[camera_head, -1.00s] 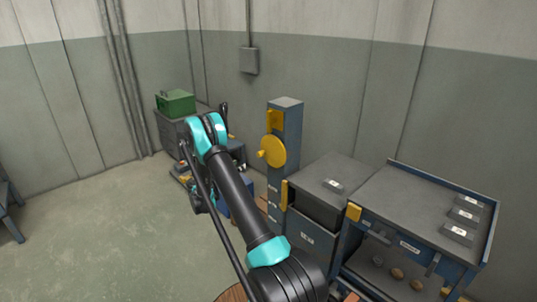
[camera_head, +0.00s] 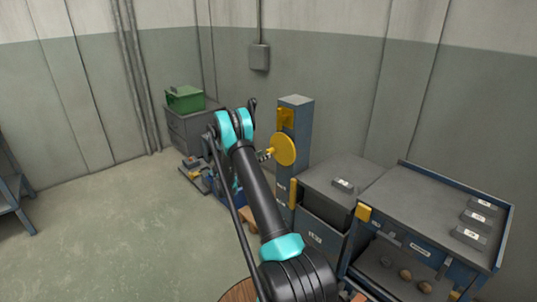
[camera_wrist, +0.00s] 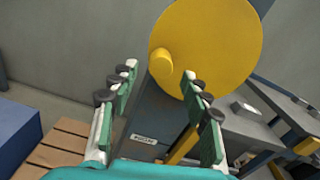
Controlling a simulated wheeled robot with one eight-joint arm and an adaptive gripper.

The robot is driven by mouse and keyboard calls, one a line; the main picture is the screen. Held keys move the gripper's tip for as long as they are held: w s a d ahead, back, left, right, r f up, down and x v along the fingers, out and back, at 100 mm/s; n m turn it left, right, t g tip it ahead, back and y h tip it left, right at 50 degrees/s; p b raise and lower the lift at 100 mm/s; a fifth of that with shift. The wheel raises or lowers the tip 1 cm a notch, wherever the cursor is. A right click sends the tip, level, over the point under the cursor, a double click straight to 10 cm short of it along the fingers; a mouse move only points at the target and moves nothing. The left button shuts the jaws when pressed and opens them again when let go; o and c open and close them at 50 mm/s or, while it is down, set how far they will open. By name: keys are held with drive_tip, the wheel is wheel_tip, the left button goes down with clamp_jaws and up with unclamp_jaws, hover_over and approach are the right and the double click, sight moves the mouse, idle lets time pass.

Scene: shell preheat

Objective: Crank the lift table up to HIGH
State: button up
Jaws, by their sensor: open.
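A yellow crank disc (camera_head: 285,149) is mounted on a blue-grey post (camera_head: 296,112). In the wrist view the disc (camera_wrist: 215,45) fills the upper middle, with its stubby yellow knob (camera_wrist: 161,64) standing out toward me. My gripper (camera_wrist: 160,72) is open, with green-padded fingers on either side of the view and the knob appearing between their tips. I cannot tell whether anything touches. In the head view my gripper (camera_head: 264,155) is small, close to the left of the disc, and partly hidden by my arm. I cannot clearly make out the lift table or its height.
A grey cabinet (camera_head: 345,180) and a blue-edged bench (camera_head: 425,195) with small labelled blocks stand right of the post. A green box (camera_head: 184,98) sits on a dark cabinet at the back left. Wooden slats (camera_wrist: 60,145) lie low left in the wrist view. Left floor is open.

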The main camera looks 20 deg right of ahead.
sight(279, 150)
drive_tip(key=shift+x, duration=2.4)
clamp_jaws()
